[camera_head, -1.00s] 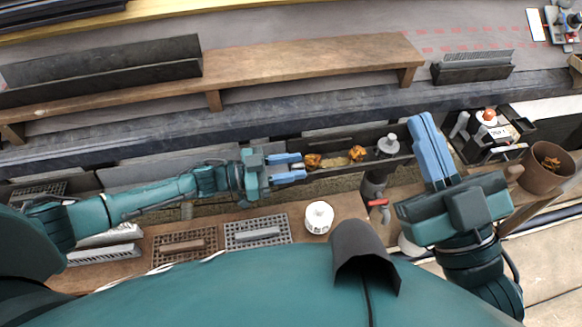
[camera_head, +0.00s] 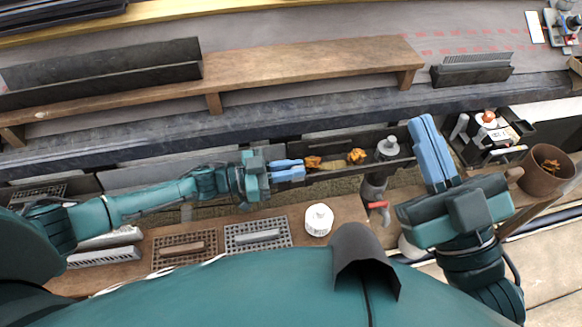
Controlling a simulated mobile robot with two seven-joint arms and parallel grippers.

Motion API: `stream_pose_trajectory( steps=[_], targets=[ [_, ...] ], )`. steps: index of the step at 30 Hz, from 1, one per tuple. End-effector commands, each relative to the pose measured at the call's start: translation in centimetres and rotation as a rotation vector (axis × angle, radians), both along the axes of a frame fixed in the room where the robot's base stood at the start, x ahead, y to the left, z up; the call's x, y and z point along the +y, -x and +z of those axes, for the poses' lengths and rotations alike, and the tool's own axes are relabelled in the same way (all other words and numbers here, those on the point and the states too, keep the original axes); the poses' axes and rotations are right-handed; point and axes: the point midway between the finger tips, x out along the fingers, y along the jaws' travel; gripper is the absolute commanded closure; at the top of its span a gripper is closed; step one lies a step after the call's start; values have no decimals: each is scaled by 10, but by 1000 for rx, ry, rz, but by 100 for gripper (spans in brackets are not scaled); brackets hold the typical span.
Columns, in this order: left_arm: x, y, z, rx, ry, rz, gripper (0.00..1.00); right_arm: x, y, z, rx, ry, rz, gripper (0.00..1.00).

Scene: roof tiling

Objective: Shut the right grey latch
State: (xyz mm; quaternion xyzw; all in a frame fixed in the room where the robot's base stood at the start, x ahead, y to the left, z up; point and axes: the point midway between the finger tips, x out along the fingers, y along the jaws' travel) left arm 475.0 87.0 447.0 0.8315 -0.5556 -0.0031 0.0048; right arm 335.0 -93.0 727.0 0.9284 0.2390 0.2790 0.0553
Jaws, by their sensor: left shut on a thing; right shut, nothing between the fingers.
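My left gripper (camera_head: 288,170) reaches in from the left, its blue fingers shut at the left end of a dark gutter trough (camera_head: 375,138). What they hold is small and hidden between the fingers; I cannot tell whether it is a latch. The trough holds orange-brown leaf clumps (camera_head: 357,156) and a grey-capped piece (camera_head: 388,147) at its right. My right gripper (camera_head: 424,122) is shut and empty, pointing up just past the trough's right end. I cannot clearly make out the right grey latch.
A white round tub (camera_head: 318,219) stands on the wooden shelf beside perforated grey (camera_head: 258,245) and brown (camera_head: 172,258) trays. A red-handled tap (camera_head: 378,205) is below the trough. A brown pot (camera_head: 545,172) and dark crate (camera_head: 520,127) are at the right.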

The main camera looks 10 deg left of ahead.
Motion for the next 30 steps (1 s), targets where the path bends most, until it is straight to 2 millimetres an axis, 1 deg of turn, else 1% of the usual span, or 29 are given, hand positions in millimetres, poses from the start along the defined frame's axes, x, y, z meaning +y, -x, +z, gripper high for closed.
stream_pose_trajectory(
  steps=[5,15,24,30],
  targets=[
    [1,-3,1,59,23,0,100,0,0,0,32,-1,0,100],
    [6,-13,-1,280,115,0,100,2,2,-20,176,-18,-3,100],
    [9,-21,-6,461,190,0,100,3,5,-30,229,-21,-4,100],
    [10,-24,-8,532,219,0,100,3,5,-30,234,-21,-4,100]
  ],
)
